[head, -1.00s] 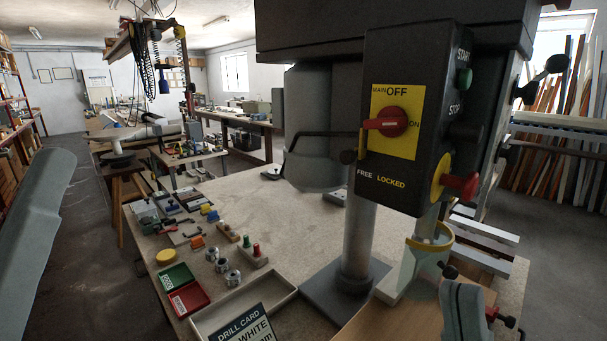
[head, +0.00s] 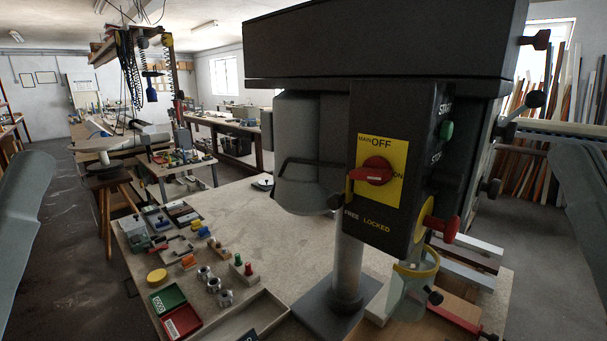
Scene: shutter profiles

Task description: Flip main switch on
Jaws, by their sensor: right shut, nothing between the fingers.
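The main switch (head: 376,170) is a red rotary knob on a yellow plate (head: 397,196) marked MAIN, OFF and ON, on the front of the dark drill head (head: 362,222). OFF is printed above the knob and ON to its right. The knob's handle lies roughly level, its end towards the left. My right arm shows at the right edge; its gripper is shut and empty, apart from the knob, and its fingers are hard to make out. Only a link of my left arm shows at the left edge; its gripper is out of the picture.
A green start button (head: 446,130) and a red knob on a yellow ring (head: 441,227) sit right of the plate. A bent dark bar (head: 310,163) sticks out left. Small parts and trays (head: 168,298) cover the table's left side; its middle is clear.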

